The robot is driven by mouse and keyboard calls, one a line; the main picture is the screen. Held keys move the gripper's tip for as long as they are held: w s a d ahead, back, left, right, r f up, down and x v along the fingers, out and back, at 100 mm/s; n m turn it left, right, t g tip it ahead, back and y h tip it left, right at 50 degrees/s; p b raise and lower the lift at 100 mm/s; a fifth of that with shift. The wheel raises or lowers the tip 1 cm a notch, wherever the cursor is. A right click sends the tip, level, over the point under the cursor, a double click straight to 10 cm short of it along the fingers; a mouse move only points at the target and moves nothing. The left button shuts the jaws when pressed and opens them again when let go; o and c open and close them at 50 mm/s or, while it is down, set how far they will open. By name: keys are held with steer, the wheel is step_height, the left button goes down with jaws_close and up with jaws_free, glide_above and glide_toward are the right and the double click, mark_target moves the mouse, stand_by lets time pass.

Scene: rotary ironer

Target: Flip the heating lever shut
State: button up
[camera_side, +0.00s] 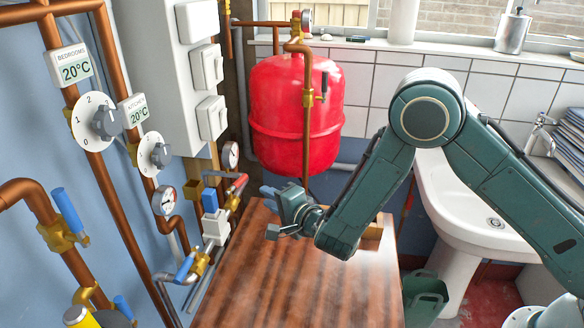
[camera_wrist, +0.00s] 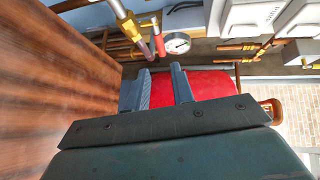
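Several valve levers sit on the pipes, and no label shows which one is for heating. A small red lever (camera_side: 240,182) is on the pipework left of my gripper (camera_side: 268,191). In the wrist view a red handle (camera_wrist: 159,46) shows just beyond the fingertips. My gripper is open in the wrist view (camera_wrist: 162,72), with a clear gap between its two fingers and nothing in it. It is apart from the red lever. Blue levers are on the lower pipe valve (camera_side: 186,266) and at the far left (camera_side: 68,208); a blue-topped fitting (camera_side: 210,200) is below the red lever.
A wooden board (camera_side: 290,285) lies below my gripper. A red tank (camera_side: 295,115) stands behind it, with a copper pipe in front. Pressure gauges (camera_side: 164,201), dials (camera_side: 107,122) and switch boxes (camera_side: 207,67) are at left. A white sink (camera_side: 470,200) is at right.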

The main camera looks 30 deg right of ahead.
mark_target(241, 183)
steer(key=shift+w, duration=0.1)
steer(key=shift+x, duration=6.8)
jaws_close()
